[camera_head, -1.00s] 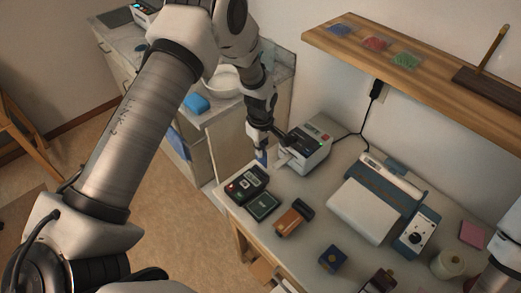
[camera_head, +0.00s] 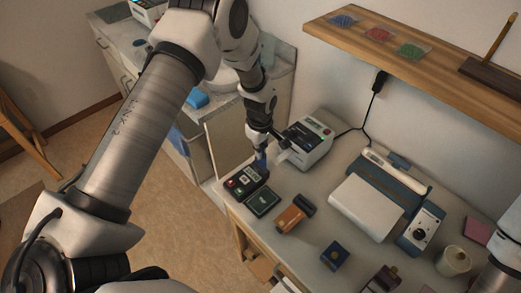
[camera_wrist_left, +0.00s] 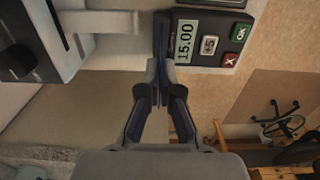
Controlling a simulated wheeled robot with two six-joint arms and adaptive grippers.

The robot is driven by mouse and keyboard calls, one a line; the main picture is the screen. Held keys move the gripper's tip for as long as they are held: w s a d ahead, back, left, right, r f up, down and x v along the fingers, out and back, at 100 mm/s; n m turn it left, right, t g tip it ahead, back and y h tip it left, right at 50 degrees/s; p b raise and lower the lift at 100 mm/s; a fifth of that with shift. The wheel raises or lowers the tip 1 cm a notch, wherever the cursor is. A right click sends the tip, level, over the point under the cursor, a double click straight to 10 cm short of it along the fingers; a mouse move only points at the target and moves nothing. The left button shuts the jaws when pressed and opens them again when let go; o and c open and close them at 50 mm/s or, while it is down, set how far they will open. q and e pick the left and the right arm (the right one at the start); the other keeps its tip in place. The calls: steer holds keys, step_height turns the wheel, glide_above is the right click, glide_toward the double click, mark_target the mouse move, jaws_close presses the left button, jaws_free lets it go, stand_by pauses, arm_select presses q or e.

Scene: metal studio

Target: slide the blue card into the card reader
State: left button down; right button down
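The card reader (camera_head: 240,188) is a dark terminal with red and green buttons at the near left corner of the table. My left gripper (camera_head: 264,150) is shut on the blue card (camera_head: 261,159), just beyond the reader's far end. In the left wrist view the blue card (camera_wrist_left: 160,38) is seen edge-on between the fingertips, right beside the reader's display end. I cannot tell whether it is inside a slot. My right gripper is out of view.
A white label printer (camera_head: 306,143) stands close behind my left gripper. A dark green-faced box (camera_head: 262,202) lies beside the reader, with an orange-brown item (camera_head: 294,214) to its right. A white and blue machine (camera_head: 366,205) occupies the middle of the table. A wooden shelf (camera_head: 430,60) hangs above.

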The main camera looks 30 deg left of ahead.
arm_select(q)
steer(key=shift+f+b, duration=0.5)
steer(key=shift+f, duration=0.4)
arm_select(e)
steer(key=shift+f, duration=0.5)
